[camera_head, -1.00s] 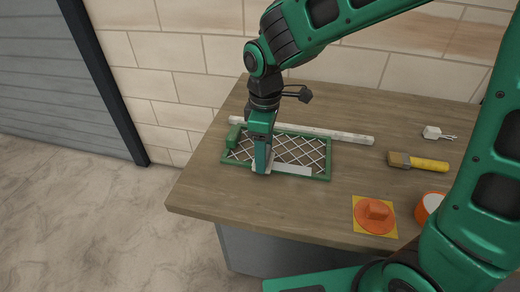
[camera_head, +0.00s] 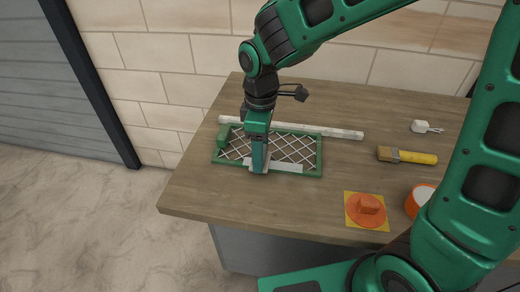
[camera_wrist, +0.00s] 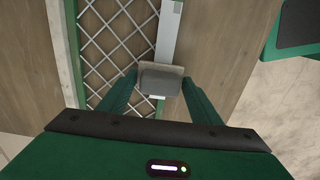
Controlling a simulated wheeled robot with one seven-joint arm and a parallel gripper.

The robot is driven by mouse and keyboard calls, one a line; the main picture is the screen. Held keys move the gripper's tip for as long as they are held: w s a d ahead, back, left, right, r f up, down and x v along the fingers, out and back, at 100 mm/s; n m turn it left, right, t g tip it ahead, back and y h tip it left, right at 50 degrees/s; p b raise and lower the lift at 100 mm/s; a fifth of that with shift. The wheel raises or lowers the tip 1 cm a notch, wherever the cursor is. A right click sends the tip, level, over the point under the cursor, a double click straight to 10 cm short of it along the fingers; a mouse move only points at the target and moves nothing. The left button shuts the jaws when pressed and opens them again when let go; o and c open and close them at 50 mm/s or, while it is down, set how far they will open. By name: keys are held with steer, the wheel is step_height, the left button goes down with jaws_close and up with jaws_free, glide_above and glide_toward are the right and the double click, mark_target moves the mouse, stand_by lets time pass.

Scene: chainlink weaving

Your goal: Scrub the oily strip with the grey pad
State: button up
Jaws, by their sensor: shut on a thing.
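My gripper (camera_head: 259,170) points down at the front edge of a green frame with white chain-link mesh (camera_head: 294,147). It is shut on the grey pad (camera_wrist: 161,82), which shows between the fingers in the wrist view. The pale strip (camera_head: 287,168) runs along the frame's front side. The pad is over the strip and appears to touch it, partly covering it. The strip also shows beyond the pad in the wrist view (camera_wrist: 169,35). Any oil on it is too faint to tell.
A long whitish bar (camera_head: 320,131) lies behind the frame. To the right are a brush with a yellow handle (camera_head: 415,158), a small white item (camera_head: 420,126), an orange piece on a yellow square (camera_head: 368,208) and an orange roll (camera_head: 418,201).

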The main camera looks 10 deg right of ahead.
steer(key=shift+a, duration=0.1)
steer(key=shift+w+a, duration=0.3)
steer(key=shift+a, duration=0.45)
steer(key=shift+w+a, duration=0.3)
steer(key=shift+a, duration=0.45)
steer(key=shift+r, duration=0.1)
step_height(320, 180, up, 7)
stand_by(0.6)
